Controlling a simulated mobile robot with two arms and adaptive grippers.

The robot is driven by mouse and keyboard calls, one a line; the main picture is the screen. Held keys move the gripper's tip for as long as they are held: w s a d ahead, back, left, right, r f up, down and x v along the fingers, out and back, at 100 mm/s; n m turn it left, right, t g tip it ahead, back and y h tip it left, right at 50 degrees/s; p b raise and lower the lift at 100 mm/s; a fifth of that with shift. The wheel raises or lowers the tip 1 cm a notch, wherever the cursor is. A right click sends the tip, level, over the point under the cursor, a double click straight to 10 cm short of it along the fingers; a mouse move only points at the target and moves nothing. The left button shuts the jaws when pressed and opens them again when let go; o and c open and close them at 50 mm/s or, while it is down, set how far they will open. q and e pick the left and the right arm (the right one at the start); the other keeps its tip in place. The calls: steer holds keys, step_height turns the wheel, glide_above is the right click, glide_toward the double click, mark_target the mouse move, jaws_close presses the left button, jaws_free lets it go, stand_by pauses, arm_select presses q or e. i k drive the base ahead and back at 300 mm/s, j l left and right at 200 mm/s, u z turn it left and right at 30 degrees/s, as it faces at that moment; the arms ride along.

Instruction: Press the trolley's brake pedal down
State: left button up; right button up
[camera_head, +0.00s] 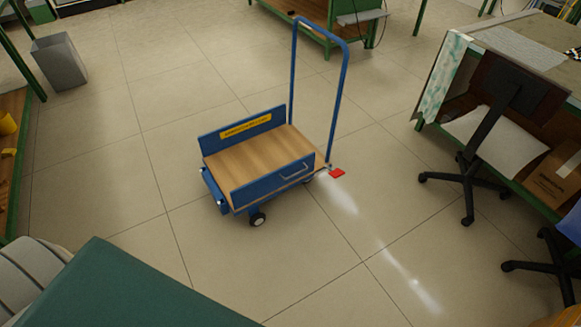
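The blue trolley (233,193) stands on the tiled floor in the middle of the head view. It has an empty wooden deck (262,155), two low blue side panels and a tall blue push handle (339,95) at its right end. A red pedal (337,173) sticks out low at the handle end, just right of the frame. I cannot tell whether the pedal is up or down. Neither of my grippers shows in this view.
A grey bin (59,62) stands at the upper left. Office chairs (484,150) and a cluttered green-framed desk (453,85) are on the right. A dark green surface (150,290) fills the lower left. The floor right of the trolley (370,230) is clear.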

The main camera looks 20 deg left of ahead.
mark_target(336, 172)
steer(key=u, duration=0.3)
steer(key=i+l+z, duration=0.15)
steer(key=i, duration=0.8)
